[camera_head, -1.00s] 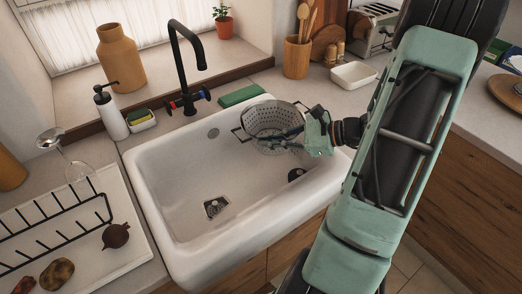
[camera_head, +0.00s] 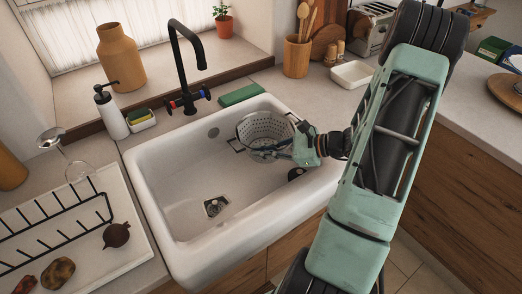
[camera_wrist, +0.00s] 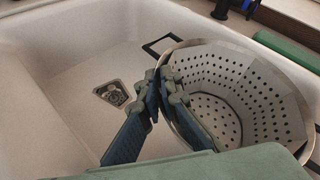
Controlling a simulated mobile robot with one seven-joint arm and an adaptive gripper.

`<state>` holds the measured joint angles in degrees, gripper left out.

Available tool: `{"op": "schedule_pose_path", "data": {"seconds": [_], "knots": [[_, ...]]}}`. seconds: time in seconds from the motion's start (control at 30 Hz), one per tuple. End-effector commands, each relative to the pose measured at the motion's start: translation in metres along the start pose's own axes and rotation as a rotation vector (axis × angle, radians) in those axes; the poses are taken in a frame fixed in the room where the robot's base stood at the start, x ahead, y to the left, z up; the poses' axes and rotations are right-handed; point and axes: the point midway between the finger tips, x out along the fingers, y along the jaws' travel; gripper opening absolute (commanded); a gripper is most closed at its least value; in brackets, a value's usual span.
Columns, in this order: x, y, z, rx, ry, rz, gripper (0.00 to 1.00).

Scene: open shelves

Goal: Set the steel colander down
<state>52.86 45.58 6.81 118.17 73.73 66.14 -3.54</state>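The steel colander (camera_head: 263,130) is a perforated metal bowl with wire handles, inside the back right part of the white sink (camera_head: 160,180). It also shows in the wrist view (camera_wrist: 238,88), open side up and somewhat tilted in the picture. My gripper (camera_head: 288,149) reaches in from the right. In the wrist view my gripper (camera_wrist: 160,92) is closed over the colander's near-left rim, one finger inside the bowl and one outside. The colander's underside is hidden, so I cannot tell whether it touches the sink floor.
A black faucet (camera_head: 182,65) stands behind the sink, with a green sponge-like block (camera_head: 241,95) beside it. The drain (camera_head: 215,206) lies in bare sink floor left of the colander. A dish rack (camera_head: 60,225) is at left. A white dish (camera_head: 352,74) sits on the back counter.

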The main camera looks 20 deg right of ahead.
Motion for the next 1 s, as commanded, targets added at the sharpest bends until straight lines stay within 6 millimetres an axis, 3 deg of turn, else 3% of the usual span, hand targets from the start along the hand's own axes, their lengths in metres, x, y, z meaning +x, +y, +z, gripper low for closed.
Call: {"op": "schedule_pose_path", "data": {"seconds": [0.43, 0.63, 1.0], "knots": [[0.0043, 0.0036, -0.0091, -0.001, -0.002, -0.001, 0.0], [0.0042, 0.004, -0.0095, 0.0, 0.0, 0.0, 0.22], [0.0023, 0.0022, -0.0053, 0.0, 0.0, 0.0, 0.22]]}}
